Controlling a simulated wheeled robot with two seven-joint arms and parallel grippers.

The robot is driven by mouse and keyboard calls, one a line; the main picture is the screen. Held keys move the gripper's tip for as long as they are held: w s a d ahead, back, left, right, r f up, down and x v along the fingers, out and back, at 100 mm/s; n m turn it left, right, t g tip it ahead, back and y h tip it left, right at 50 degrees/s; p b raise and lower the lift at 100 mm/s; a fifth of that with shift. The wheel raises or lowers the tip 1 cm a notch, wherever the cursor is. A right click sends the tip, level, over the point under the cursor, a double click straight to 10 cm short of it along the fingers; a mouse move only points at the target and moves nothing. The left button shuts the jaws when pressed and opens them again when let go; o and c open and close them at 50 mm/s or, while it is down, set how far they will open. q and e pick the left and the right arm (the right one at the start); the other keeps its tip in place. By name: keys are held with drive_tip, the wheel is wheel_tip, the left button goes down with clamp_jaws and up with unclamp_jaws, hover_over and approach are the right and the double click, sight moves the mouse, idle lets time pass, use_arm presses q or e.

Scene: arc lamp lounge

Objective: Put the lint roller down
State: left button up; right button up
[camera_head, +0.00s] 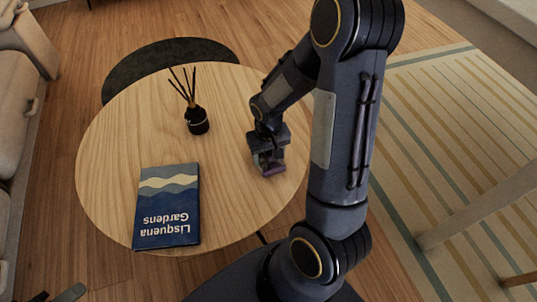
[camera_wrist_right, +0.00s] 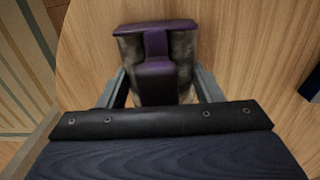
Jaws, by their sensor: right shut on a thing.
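The lint roller (camera_wrist_right: 156,55) has purple plastic parts and a mottled grey-brown body. In the right wrist view it sits between the two fingers of my right gripper (camera_wrist_right: 158,90), which is shut on it. In the head view the right gripper (camera_head: 268,160) is over the right side of the round wooden table (camera_head: 225,195), and a bit of the purple lint roller (camera_head: 273,171) shows below it. I cannot tell whether the roller touches the tabletop. My left gripper is not clearly visible; only a dark piece shows at the bottom left edge.
A blue book (camera_head: 167,207) titled "Lisquena Gardens" lies on the table's front left. A black reed diffuser (camera_head: 196,120) with dark sticks stands near the back middle. The tabletop between book, diffuser and right gripper is clear. A striped rug (camera_head: 430,130) lies to the right.

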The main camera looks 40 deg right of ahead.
drive_tip(key=shift+f, duration=0.15)
drive_tip(key=o, duration=1)
drive_tip(key=shift+o, duration=0.2)
